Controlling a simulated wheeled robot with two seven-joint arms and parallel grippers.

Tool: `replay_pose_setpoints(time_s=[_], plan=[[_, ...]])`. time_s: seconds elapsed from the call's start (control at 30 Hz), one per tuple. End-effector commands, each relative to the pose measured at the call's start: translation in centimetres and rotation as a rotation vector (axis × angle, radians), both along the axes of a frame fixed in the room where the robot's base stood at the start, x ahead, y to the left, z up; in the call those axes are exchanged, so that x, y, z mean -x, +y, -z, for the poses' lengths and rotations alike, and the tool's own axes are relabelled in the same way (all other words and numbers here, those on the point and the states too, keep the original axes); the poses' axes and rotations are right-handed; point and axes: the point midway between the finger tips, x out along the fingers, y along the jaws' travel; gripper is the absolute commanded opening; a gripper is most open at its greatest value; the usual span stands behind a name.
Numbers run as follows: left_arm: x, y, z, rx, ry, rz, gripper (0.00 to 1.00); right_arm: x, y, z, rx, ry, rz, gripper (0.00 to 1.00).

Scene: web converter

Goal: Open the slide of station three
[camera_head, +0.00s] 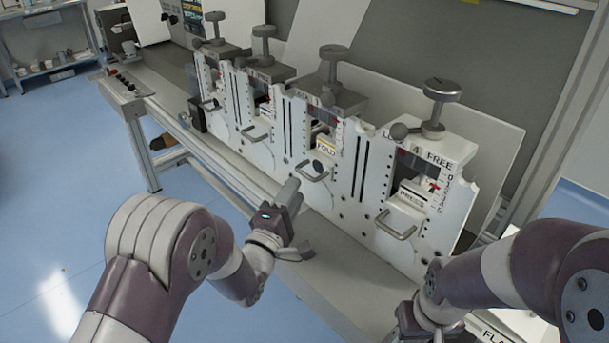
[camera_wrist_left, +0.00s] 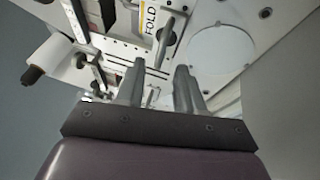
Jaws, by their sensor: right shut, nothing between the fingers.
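Station three is the white unit with the yellow-edged FOLD plate (camera_head: 325,146), second from the right. A metal bar handle (camera_head: 312,170) sits just below the plate. In the left wrist view the FOLD plate (camera_wrist_left: 150,20) and the handle (camera_wrist_left: 165,42) are straight ahead, beyond the fingertips. My left gripper (camera_head: 297,215) is in front of and below the handle. Its fingers (camera_wrist_left: 158,72) are apart with nothing between them, and I see no contact with the handle. My right gripper (camera_head: 405,322) is low at the bottom edge; its fingertips are not clearly visible.
Station four (camera_head: 413,196), labelled PRESS with its own handle (camera_head: 396,224), stands to the right. Two similar stations stand to the left. A ball lever (camera_head: 327,98) and a top knob (camera_head: 334,53) sit above station three. The grey bench ledge (camera_head: 335,255) in front is clear.

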Motion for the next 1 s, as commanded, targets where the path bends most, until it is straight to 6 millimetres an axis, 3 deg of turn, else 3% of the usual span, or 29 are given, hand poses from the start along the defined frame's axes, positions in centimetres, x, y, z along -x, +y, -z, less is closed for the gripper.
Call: replay_pose_setpoints(time_s=[0.1,0.3,0.67,0.7,0.8,1.0], plan=[[-2.6,-1.0,-0.6,0.0,0.0,-0.001,0.37,0.0,0.0,-0.6,0.0,0.0,0.0,0.0],[-5.2,-2.1,-1.1,-0.002,0.002,-0.001,0.37,0.0,0.0,-0.9,0.0,0.001,0.0,0.0],[-5.9,-2.3,-1.1,-0.002,0.001,-0.002,0.37,0.0,0.0,-0.9,0.0,0.001,0.0,0.0],[-5.9,-2.3,-1.1,-0.002,0.001,-0.002,0.34,0.0,0.0,-0.9,0.0,0.001,0.0,0.0],[-5.9,-2.3,-1.1,-0.002,0.001,-0.002,0.01,0.0,0.0,-0.9,0.0,0.001,0.0,0.0],[-5.9,-2.3,-1.1,-0.003,0.002,-0.002,0.0,0.0,0.0,-0.9,0.0,0.001,0.0,0.0]])
